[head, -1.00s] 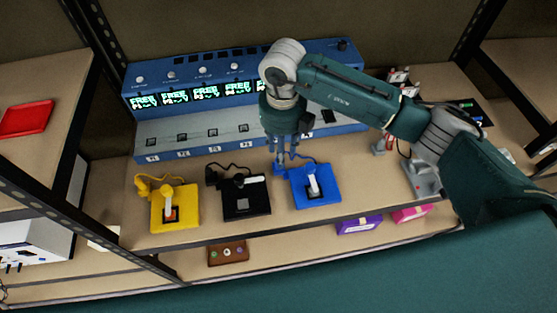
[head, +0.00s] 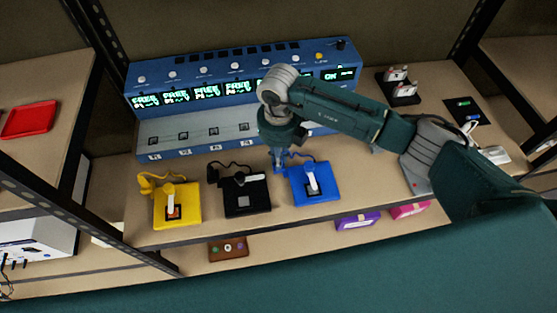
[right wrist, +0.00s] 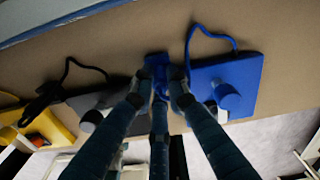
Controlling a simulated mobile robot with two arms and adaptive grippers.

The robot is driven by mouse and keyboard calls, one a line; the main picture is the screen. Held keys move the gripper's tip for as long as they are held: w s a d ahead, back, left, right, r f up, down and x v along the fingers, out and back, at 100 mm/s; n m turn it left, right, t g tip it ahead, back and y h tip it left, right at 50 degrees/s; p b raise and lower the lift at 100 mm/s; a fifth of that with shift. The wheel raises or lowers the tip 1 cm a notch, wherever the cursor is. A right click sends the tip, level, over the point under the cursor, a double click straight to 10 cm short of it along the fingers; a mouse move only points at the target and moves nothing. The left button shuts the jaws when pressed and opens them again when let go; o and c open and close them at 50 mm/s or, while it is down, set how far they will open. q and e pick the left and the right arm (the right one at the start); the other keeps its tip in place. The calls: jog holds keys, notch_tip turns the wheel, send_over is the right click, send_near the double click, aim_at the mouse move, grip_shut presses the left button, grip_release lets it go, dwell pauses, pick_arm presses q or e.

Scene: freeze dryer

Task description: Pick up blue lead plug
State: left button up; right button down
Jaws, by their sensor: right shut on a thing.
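The blue lead plug (right wrist: 156,62) is a small blue block in the right wrist view, between the fingertips of my right gripper (right wrist: 160,80). The gripper is shut on it, close to the shelf surface. In the head view my right gripper (head: 279,166) points down just left of the blue device (head: 322,192), and its fingers mostly hide the plug. A blue cable (right wrist: 213,33) loops at the back of this device in the right wrist view. My left gripper is not in view.
A black device (head: 246,203) and a yellow device (head: 178,211) with their own leads stand to the left. The long blue machine (head: 200,135) with lit displays stands behind. Purple (head: 357,219) and pink (head: 409,209) boxes lie on the lower shelf.

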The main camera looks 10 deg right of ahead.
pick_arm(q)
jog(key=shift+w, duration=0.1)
pick_arm(e)
jog(key=shift+w+r, duration=0.1)
jog(key=shift+r, duration=0.5)
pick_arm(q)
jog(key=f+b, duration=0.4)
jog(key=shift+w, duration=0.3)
pick_arm(e)
notch_tip(320, 180, up, 19)
jog(key=shift+f, duration=0.2)
pick_arm(q)
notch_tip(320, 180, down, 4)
jog(key=b, duration=0.4)
pick_arm(e)
notch_tip(320, 180, down, 5)
